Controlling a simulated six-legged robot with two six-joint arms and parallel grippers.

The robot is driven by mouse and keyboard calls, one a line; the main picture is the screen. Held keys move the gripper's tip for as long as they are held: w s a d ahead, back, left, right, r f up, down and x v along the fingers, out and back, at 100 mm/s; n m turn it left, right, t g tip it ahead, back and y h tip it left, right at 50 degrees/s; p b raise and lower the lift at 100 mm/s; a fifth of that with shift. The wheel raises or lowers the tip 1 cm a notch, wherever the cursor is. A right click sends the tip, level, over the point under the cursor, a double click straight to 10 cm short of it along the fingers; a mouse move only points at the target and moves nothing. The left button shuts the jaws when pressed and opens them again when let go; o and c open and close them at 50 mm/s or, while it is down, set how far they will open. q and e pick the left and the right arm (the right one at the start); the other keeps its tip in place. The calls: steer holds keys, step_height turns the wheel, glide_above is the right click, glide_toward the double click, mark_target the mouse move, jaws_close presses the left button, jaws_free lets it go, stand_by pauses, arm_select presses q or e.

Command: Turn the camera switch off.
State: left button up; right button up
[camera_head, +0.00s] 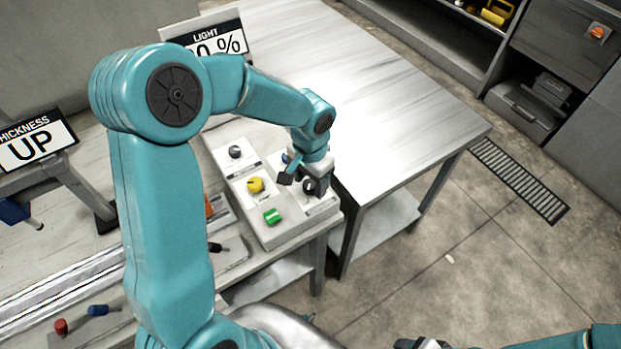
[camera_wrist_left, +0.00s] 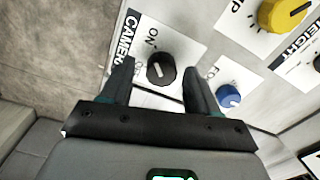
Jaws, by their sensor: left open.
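The camera switch is a black rotary knob (camera_wrist_left: 161,70) on a white plate labelled CAMERA in the left wrist view. Its small white mark appears to point toward the word ON; the other word is partly hidden by a finger. In the head view the knob (camera_head: 309,187) sits on the right side of the control panel, partly covered by my gripper. My left gripper (camera_head: 303,184) is open over it, with one finger on each side of the knob in the wrist view (camera_wrist_left: 159,70). Contact cannot be told. My right gripper (camera_head: 422,343) barely shows at the bottom edge.
The panel (camera_head: 285,238) also carries a yellow knob (camera_head: 255,185), a green knob (camera_head: 272,216), a grey knob (camera_head: 235,152) and a blue knob (camera_wrist_left: 228,96) close to my right-hand finger. A bare metal table (camera_head: 390,120) stands beyond. LIGHT and THICKNESS signs stand behind.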

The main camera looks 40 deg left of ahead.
arm_select(q)
steer(key=shift+w+a, duration=0.1)
steer(key=c, duration=1)
steer(key=shift+c, duration=0.2)
